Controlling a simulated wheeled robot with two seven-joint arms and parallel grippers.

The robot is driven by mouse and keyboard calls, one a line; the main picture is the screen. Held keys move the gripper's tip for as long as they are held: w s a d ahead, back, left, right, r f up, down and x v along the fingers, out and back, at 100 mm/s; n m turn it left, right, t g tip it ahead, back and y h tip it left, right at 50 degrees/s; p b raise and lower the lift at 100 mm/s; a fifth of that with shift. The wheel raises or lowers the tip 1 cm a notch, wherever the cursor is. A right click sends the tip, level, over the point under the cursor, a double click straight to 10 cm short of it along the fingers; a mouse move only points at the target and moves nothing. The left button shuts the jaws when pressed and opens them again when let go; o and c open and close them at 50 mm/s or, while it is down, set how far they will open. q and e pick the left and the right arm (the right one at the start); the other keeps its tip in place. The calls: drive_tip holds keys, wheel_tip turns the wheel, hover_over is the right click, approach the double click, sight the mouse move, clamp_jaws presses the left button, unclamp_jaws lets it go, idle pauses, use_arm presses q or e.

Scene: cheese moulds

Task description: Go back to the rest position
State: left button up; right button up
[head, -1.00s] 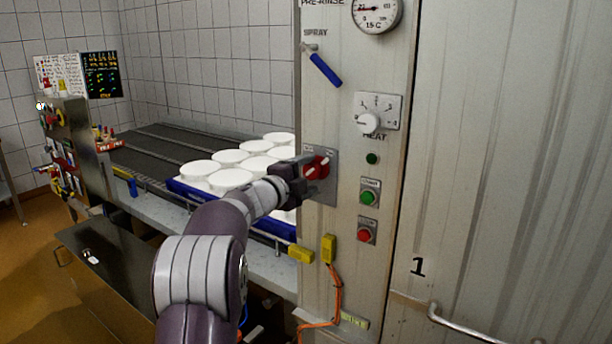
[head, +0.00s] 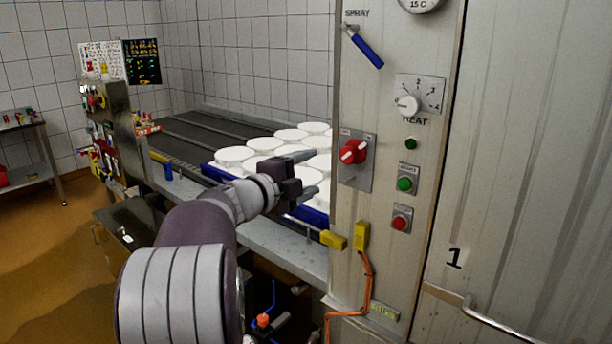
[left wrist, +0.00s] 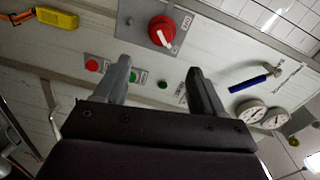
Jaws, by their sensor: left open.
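My left gripper (head: 306,172) is open and empty in the head view. It hangs in front of the tray of white moulds, to the left of the cabinet's control panel and apart from the red rotary switch (head: 353,151). In the left wrist view its two fingers (left wrist: 160,82) stand spread with nothing between them, and the red switch (left wrist: 162,31) shows beyond them on the panel. My right gripper is in neither view.
White moulds (head: 236,155) sit in a blue tray (head: 317,217) on the dark conveyor (head: 187,131). The cabinet carries a blue spray lever (head: 366,51), a heat knob (head: 408,105), green and red buttons and a door handle (head: 480,315).

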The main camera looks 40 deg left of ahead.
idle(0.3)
use_arm(q)
drive_tip(key=s+a+f+n+g+y, duration=0.35)
drive_tip(key=a+f+n+y, duration=0.4)
drive_tip(key=n, duration=0.35)
drive_tip(key=s+d+f+n+g+p, duration=0.2)
drive_tip(key=d+f+n+g, duration=0.15)
drive_tip(key=f, duration=0.45)
drive_tip(key=s+d+f+g+h+p, duration=0.1)
drive_tip(key=s+d+f+g+h, duration=0.1)
drive_tip(key=s+d, duration=0.3)
drive_tip(key=s+d+f+n+g+h+p, duration=0.1)
drive_tip(key=s+d+f+g, duration=0.3)
drive_tip(key=d, duration=0.8)
drive_tip(key=s+d+f+n+g+h+p, duration=0.1)
drive_tip(key=s+d+f+g+h, duration=0.2)
drive_tip(key=d, duration=0.6)
drive_tip(key=s+f, duration=0.2)
drive_tip(key=s, duration=0.1)
drive_tip(key=shift+s+d+f, duration=0.15)
drive_tip(key=shift+s+d, duration=0.1)
drive_tip(key=shift+d, duration=0.05)
